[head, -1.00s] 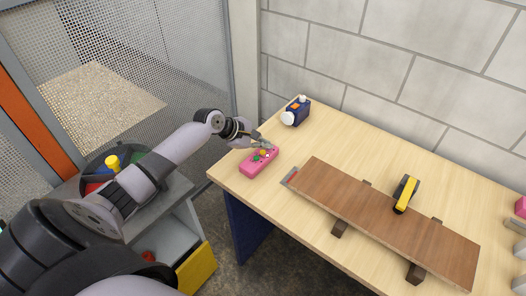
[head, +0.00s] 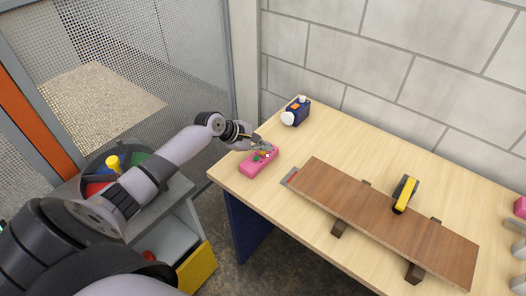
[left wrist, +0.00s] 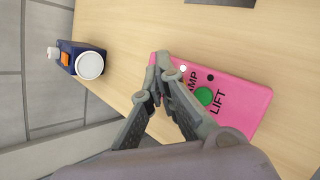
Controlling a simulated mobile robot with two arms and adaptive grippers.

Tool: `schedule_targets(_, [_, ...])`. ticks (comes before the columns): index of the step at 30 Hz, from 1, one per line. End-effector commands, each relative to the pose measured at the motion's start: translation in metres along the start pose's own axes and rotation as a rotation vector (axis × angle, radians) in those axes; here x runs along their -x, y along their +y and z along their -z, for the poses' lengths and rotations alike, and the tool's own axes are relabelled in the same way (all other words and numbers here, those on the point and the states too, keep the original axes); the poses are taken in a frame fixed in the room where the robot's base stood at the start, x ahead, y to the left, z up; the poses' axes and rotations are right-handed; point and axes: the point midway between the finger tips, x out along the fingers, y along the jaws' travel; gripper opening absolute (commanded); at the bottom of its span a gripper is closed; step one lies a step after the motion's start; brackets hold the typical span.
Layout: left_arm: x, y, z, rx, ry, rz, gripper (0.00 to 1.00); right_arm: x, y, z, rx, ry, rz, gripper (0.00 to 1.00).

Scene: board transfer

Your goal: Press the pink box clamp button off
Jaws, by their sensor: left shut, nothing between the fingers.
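The pink box (head: 262,167) lies near the table's left edge. In the left wrist view the pink box (left wrist: 252,97) shows a green button (left wrist: 205,96) beside the word LIFT, small white and black dots, and a partly covered label ending in "AMP". My left gripper (head: 263,147) is at the far end of the box. In the left wrist view the gripper (left wrist: 163,75) is shut and empty, its fingertips over the label end. They hide the clamp button area, and I cannot tell whether they touch it. My right gripper is not in view.
A blue device with a white knob (head: 296,111) stands behind the box. A brown board (head: 385,220) lies on supports to the right, with a yellow and black tool (head: 405,194) on it. Bare table (head: 340,142) lies between. A block wall closes the back.

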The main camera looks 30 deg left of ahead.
Motion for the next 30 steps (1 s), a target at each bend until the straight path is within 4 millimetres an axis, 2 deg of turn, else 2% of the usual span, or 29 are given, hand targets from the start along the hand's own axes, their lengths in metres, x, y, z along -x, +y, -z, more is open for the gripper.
schedule_targets(23, [-0.005, -0.004, 0.004, 0.0, 0.0, 0.0, 0.0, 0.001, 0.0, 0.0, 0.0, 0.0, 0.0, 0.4])
schedule_targets(30, [0.0, 0.0, 0.0, 0.001, 0.0, 0.0, 0.0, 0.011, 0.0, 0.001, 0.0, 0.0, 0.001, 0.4])
